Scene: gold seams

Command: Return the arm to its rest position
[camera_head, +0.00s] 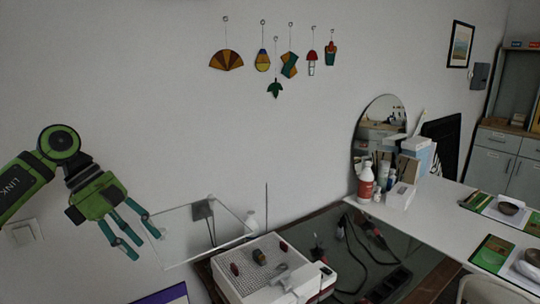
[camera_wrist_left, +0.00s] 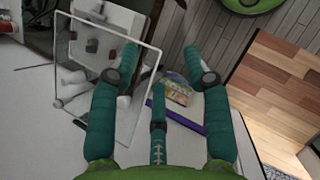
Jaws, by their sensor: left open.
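My left gripper (camera_head: 146,246) hangs at the left of the head view, its teal fingers pointing down and right in front of the white wall. It is open and empty. In the left wrist view its fingers (camera_wrist_left: 161,58) stand apart with nothing between them. The clear panel (camera_head: 178,222) is just right of the fingertips in the head view; whether they touch it cannot be told. In the left wrist view this panel (camera_wrist_left: 66,92) lies on the left, partly behind a finger. My right gripper is not in view.
A white machine with a grid top (camera_head: 230,281) holds small coloured pieces. A dark mat (camera_head: 405,244) carries cables. A white bottle (camera_head: 366,184) and round mirror (camera_head: 383,107) stand behind. Several glass ornaments hang on the wall. A purple-edged item (camera_wrist_left: 188,122) lies below the gripper.

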